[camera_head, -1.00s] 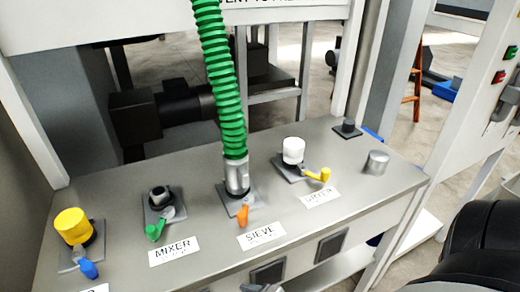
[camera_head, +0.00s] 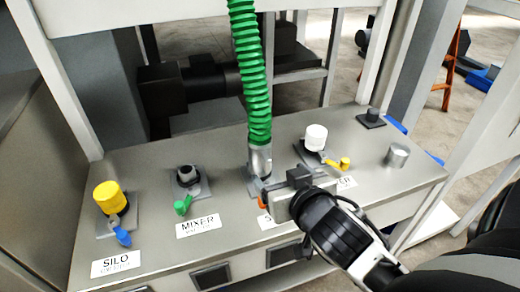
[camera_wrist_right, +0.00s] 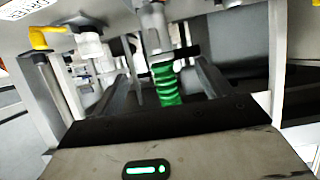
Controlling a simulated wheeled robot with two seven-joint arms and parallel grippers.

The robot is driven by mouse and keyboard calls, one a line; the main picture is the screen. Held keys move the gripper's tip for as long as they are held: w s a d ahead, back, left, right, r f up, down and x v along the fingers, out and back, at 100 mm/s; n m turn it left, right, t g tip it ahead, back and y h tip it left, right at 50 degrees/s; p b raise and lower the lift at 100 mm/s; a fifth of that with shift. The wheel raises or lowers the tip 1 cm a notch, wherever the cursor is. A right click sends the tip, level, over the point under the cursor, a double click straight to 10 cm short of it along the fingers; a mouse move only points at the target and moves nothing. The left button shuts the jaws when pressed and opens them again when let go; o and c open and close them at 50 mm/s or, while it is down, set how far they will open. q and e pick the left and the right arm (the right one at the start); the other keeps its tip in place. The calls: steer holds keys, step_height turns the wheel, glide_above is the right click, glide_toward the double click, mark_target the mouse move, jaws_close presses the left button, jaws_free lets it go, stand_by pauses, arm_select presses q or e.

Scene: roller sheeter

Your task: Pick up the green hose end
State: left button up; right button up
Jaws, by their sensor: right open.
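The green ribbed hose (camera_head: 250,75) hangs down to its grey metal end (camera_head: 260,160), which sits upright on the SIEVE port of the grey bench. My right gripper (camera_head: 276,166) is open at the right and front of this metal end, close to it. In the right wrist view the green hose (camera_wrist_right: 166,84) and its metal end (camera_wrist_right: 154,25) appear between the two spread dark fingers (camera_wrist_right: 165,75). I cannot tell whether the fingertips reach past the hose or touch it. The gripper hides most of the SIEVE label and orange lever. My left gripper is out of view.
A white-capped port (camera_head: 316,137) with a yellow lever (camera_head: 344,163) stands close to the right of the gripper. The MIXER port (camera_head: 188,176) and yellow-capped SILO port (camera_head: 110,197) are to the left. A metal knob (camera_head: 397,155) is at the right. White posts frame the bench.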

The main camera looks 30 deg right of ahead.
mark_target(267, 162)
steer(key=b+x, duration=0.1)
steer(key=x, duration=0.8)
steer(key=shift+f, duration=0.1)
steer(key=shift+d+x, duration=0.15)
steer(key=shift+x, duration=1.3)
steer(key=shift+d+x, duration=0.15)
steer(key=shift+x, duration=1.3)
steer(key=shift+s+f, duration=0.15)
steer(key=shift+s, duration=0.05)
steer(key=c, duration=1.3)
steer(key=shift+c, duration=0.7)
steer(key=shift+r, duration=0.25)
